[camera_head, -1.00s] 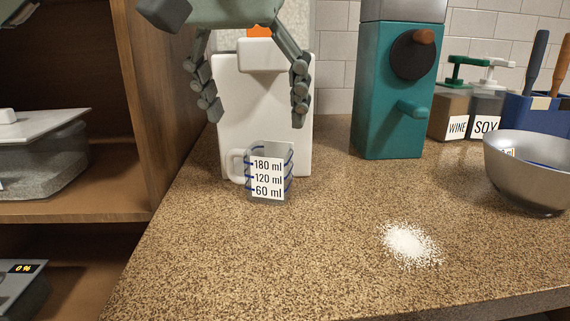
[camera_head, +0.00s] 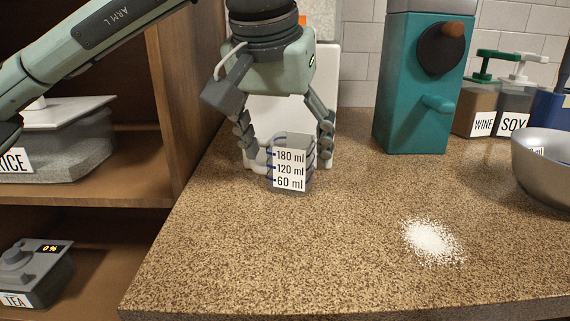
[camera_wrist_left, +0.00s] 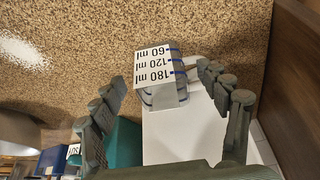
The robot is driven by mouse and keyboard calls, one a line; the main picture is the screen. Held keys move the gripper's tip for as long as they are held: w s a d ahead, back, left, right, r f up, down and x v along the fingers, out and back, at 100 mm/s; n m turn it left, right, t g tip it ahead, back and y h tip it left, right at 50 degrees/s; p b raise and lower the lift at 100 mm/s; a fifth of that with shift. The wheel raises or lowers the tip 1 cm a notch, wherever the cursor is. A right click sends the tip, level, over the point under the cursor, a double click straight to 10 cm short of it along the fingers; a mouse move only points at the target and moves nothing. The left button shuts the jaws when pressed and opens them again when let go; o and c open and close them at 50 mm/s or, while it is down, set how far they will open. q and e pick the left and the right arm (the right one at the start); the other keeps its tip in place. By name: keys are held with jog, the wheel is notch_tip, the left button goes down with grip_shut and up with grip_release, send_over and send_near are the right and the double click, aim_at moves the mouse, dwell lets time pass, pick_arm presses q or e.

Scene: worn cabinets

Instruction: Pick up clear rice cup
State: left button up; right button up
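The clear measuring cup (camera_head: 290,168), with a white label reading 180, 120 and 60 ml, stands upright on the counter. Its handle is on the left side in the head view. My left gripper (camera_head: 285,158) is over the cup from above, with its fingers apart on either side of it. In the left wrist view the cup (camera_wrist_left: 160,75) shows between and beyond the open fingers of the left gripper (camera_wrist_left: 172,95). The fingers do not appear closed on the cup. My right gripper is not in view.
A white appliance (camera_head: 328,85) stands right behind the cup. A teal dispenser (camera_head: 415,95), wine (camera_head: 477,112) and soy (camera_head: 513,112) containers and a metal bowl (camera_head: 545,165) are to the right. White grains (camera_head: 430,240) lie on the counter (camera_head: 250,265). A wooden cabinet (camera_head: 190,100) is at left.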

pick_arm(q)
jog(key=c, duration=1.1)
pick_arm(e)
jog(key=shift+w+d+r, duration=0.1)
pick_arm(q)
jog(key=shift+r, duration=0.2)
jog(key=shift+r, duration=0.3)
jog(key=s+a+r, duration=0.1)
jog(key=a+r, duration=0.2)
jog(key=s+a+r, duration=0.2)
jog(key=a+r, duration=0.1)
jog(key=a, duration=0.1)
jog(key=s+a+r, duration=0.2)
jog(key=a+r, duration=0.1)
jog(key=r, duration=0.1)
jog(key=shift+s+a, duration=0.1)
jog(key=shift+a, duration=0.15)
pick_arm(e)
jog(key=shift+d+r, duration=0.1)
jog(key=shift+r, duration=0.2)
